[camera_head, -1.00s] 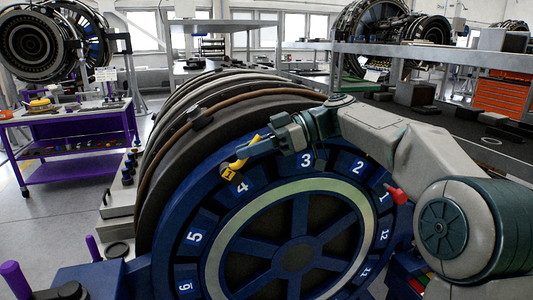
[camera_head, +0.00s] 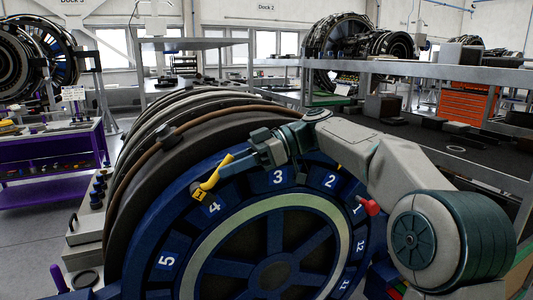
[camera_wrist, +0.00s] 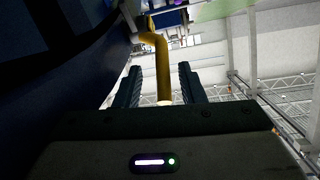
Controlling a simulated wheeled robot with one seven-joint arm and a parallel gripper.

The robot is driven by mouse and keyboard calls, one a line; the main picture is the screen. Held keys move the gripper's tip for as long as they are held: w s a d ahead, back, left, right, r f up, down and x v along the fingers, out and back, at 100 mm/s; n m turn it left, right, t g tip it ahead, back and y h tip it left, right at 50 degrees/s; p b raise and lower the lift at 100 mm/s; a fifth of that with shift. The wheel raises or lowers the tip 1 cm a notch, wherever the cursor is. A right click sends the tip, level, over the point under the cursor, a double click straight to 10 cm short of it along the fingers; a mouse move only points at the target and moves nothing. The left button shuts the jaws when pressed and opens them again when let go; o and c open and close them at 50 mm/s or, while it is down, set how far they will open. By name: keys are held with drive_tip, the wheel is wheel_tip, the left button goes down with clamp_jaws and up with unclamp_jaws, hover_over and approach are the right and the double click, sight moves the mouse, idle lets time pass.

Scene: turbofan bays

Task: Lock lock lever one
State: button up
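A yellow lever (camera_head: 214,176) sits on the rim of the blue numbered ring (camera_head: 140,262), by the number 4 plate (camera_head: 214,208). Its bent yellow bar also shows in the wrist view (camera_wrist: 162,68). My gripper (camera_head: 246,160) reaches in from the right, close to the lever's upper end. In the wrist view my two dark fingers (camera_wrist: 158,82) stand apart on either side of the bar's end, with gaps on both sides. A red-tipped lever (camera_head: 368,207) sits by the number 1 plate.
The large ribbed engine casing (camera_head: 130,160) stands behind the ring. A purple cart (camera_head: 50,150) is at the left, with open floor near it. A grey workbench (camera_head: 440,150) with dark boxes is at the right, behind my arm.

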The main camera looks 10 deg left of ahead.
drive_tip(key=v, duration=1.2)
drive_tip(key=shift+d, duration=0.3)
drive_tip(key=shift+w, duration=0.1)
